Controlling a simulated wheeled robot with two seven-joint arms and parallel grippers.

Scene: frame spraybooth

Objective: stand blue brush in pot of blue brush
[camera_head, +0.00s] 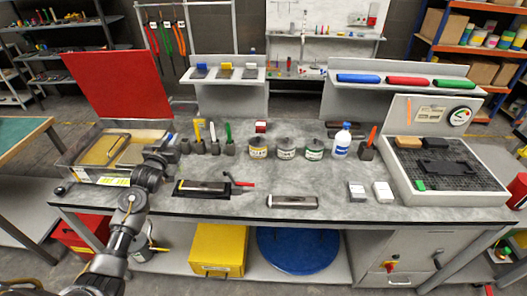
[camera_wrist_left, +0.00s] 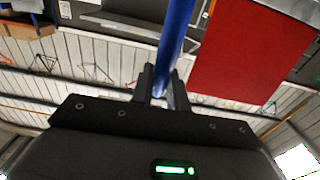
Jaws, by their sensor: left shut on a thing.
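My left gripper (camera_head: 166,153) is at the left part of the grey workbench. In the left wrist view, my left gripper (camera_wrist_left: 160,88) is shut on the blue brush (camera_wrist_left: 176,35), whose long blue handle runs up out of the picture. The brush is hard to make out in the head view. A small dark pot (camera_head: 185,147) with no brush showing in it stands just right of the gripper. My right gripper is not in view.
A shallow tray (camera_head: 82,152) lies left of the gripper. Several paint tins (camera_head: 286,149), a white bottle (camera_head: 342,141) and a dark holder with an orange tool (camera_head: 366,151) stand to the right.

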